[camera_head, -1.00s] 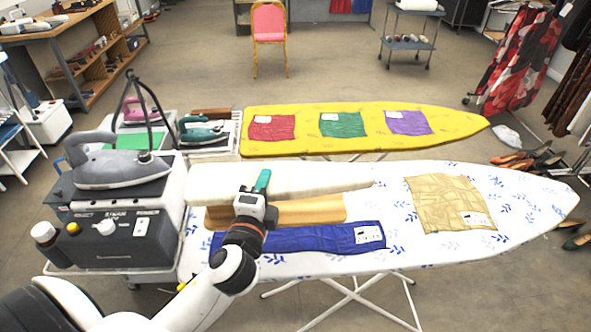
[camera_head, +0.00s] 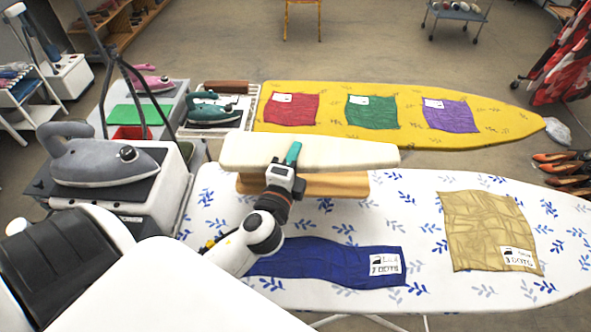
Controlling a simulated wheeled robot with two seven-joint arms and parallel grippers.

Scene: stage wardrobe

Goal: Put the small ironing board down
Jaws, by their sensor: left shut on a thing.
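The small ironing board (camera_head: 340,153) has a cream padded top and a wooden base (camera_head: 340,185). It is over the back edge of the large white board with blue leaf print (camera_head: 420,215). My left gripper (camera_head: 285,170) is shut on the small board near its left half, from the front side. Whether the base touches the large board's cover cannot be told. My right gripper is not in view.
A blue cloth (camera_head: 330,262) lies in front of the small board, and a gold cloth (camera_head: 490,225) lies to the right. A grey steam iron (camera_head: 105,160) stands on its station at left. A yellow board (camera_head: 400,115) with three cloths is behind. Printed cover is bare between the cloths.

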